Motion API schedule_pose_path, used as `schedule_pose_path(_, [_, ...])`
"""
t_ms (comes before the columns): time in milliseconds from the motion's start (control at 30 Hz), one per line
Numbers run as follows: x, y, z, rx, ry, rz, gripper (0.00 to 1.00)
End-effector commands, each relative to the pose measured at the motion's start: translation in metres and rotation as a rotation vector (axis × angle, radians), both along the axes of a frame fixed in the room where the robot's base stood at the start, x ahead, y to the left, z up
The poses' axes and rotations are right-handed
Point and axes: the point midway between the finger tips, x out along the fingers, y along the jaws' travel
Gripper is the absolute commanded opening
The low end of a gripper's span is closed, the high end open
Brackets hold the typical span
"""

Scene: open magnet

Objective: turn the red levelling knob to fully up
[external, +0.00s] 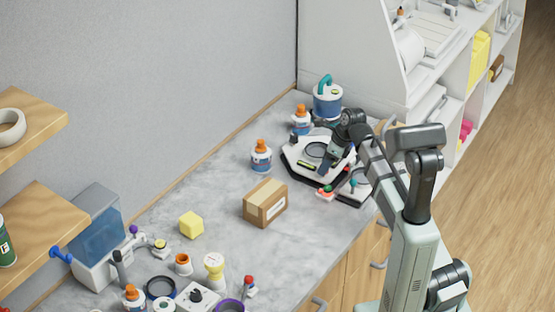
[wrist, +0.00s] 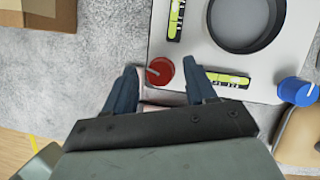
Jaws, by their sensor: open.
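The red levelling knob (wrist: 160,71) sits at the corner of a white device (wrist: 200,60) in the wrist view, with a light pointer line on its face aimed to the upper left. My gripper (wrist: 163,80) is open, its dark blue fingers to the left and right of the knob. Whether the fingers touch it I cannot tell. In the external view my gripper (external: 327,168) is over the white hexagonal device (external: 300,146) at the back of the counter, and it hides part of that device.
A blue knob (wrist: 297,89) and two green level vials (wrist: 228,80) are on the device in the wrist view. A cardboard box (external: 265,203) stands nearby. Orange-capped bottles (external: 261,155) and a blue container (external: 327,101) stand behind. Bare counter lies around the yellow cube (external: 191,225).

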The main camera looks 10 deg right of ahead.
Motion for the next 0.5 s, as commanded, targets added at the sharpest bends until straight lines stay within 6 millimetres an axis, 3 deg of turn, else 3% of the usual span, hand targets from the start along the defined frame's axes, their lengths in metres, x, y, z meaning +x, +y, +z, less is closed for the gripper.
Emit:
schedule_pose_path(233, [0.0000, 0.0001, -0.0004, 0.000, 0.000, 0.000, 0.56])
schedule_pose_path(500, [-0.0001, -0.0001, -0.0003, 0.000, 0.000, 0.000, 0.31])
